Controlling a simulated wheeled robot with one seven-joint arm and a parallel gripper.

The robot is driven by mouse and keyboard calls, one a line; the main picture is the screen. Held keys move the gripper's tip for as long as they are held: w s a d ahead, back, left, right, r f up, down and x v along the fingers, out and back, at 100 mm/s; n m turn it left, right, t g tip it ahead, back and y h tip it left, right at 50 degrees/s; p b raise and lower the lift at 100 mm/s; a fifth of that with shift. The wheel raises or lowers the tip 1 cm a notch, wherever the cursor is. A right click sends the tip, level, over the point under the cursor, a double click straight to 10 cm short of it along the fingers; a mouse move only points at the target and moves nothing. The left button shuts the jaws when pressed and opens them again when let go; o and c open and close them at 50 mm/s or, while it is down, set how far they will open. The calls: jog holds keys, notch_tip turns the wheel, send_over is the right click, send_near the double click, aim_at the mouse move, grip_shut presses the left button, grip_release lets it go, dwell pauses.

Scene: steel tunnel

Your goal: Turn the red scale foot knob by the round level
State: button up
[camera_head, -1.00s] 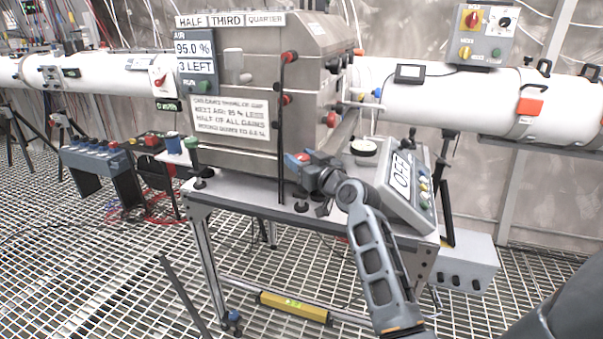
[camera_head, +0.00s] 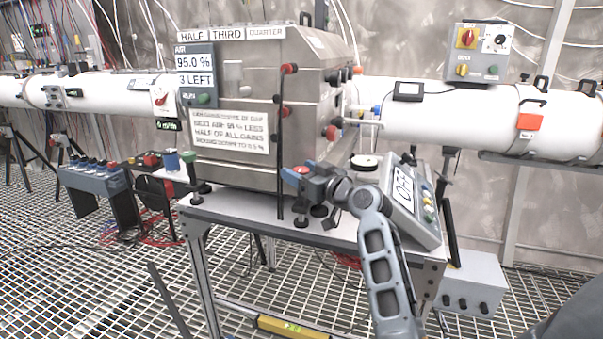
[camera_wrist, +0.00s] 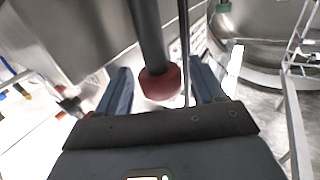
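In the wrist view a red round knob (camera_wrist: 161,83) sits at the end of a dark upright rod. It lies between the two blue-grey fingers of my gripper (camera_wrist: 163,92). The fingers are apart, and a gap shows on each side of the knob. In the head view my gripper (camera_head: 297,177) is over the bench, in front of the steel cabinet, with a small red spot at its fingers. Beside it on the bench is a tilted grey unit with a display (camera_head: 402,190). I cannot make out the round level for certain.
A round white disc with a dark rim (camera_head: 366,161) is behind my wrist. Black feet (camera_head: 301,221) stand on the bench top (camera_head: 255,205) below my gripper. A thin dark upright rod (camera_head: 281,150) is just left of it. The steel cabinet (camera_head: 235,85) stands close behind.

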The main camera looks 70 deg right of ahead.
jog(key=v, duration=0.8)
jog(key=shift+b, duration=0.4)
jog(key=shift+w, duration=0.1)
